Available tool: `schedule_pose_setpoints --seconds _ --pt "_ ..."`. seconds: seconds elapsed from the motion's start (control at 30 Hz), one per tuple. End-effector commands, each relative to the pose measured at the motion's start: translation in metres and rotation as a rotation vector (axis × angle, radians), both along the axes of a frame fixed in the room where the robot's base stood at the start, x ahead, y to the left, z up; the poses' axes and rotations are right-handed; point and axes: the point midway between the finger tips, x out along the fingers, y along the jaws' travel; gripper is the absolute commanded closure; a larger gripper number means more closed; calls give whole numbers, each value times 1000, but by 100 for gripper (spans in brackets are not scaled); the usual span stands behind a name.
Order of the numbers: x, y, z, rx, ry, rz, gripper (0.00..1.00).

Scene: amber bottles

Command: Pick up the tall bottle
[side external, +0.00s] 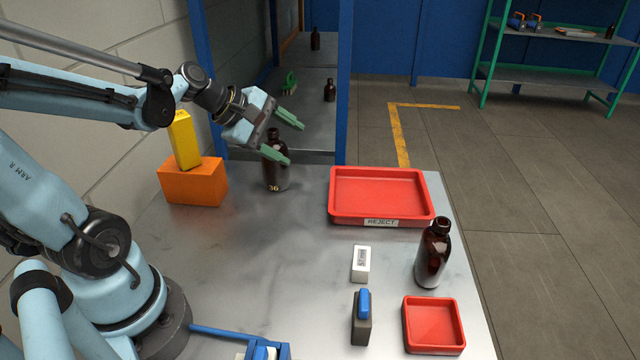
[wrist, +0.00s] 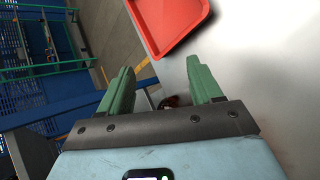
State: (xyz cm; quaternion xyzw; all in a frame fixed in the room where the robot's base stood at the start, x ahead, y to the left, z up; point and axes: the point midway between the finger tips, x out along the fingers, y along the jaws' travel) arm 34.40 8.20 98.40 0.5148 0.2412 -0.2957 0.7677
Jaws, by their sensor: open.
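A dark amber bottle (side external: 275,178) stands upright on the metal table near its back edge, just below my gripper. A second amber bottle (side external: 433,258) stands upright at the right of the table. I cannot tell for sure which of the two is taller. My gripper (side external: 293,143) is open, its green fingers pointing right and slightly down. One finger crosses in front of the first bottle's upper part. In the wrist view the open fingers (wrist: 159,65) have a small brown piece of a bottle (wrist: 171,101) between their bases; the gripper body hides the rest.
A red REJECT tray (side external: 333,212) lies right of the first bottle; a small red tray (side external: 407,340) is at front right. An orange block (side external: 193,187) with a yellow block (side external: 184,140) on top stands left. A blue-framed shelf (side external: 344,80) rises behind. The table's middle is clear.

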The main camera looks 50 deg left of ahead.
Motion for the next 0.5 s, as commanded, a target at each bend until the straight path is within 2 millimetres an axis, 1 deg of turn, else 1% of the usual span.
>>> schedule_pose_setpoints --seconds 0.03,0.1,0.2,0.3,0.4,0.5 --pt "4 19 4 -144 -10 134 36" --pt "9 40 10 -346 -28 296 36" --pt "11 68 18 -602 -57 476 36" --pt "11 90 25 -793 -83 596 36" --pt "10 102 29 -910 -99 658 36" --pt "9 107 29 -960 -105 683 36"
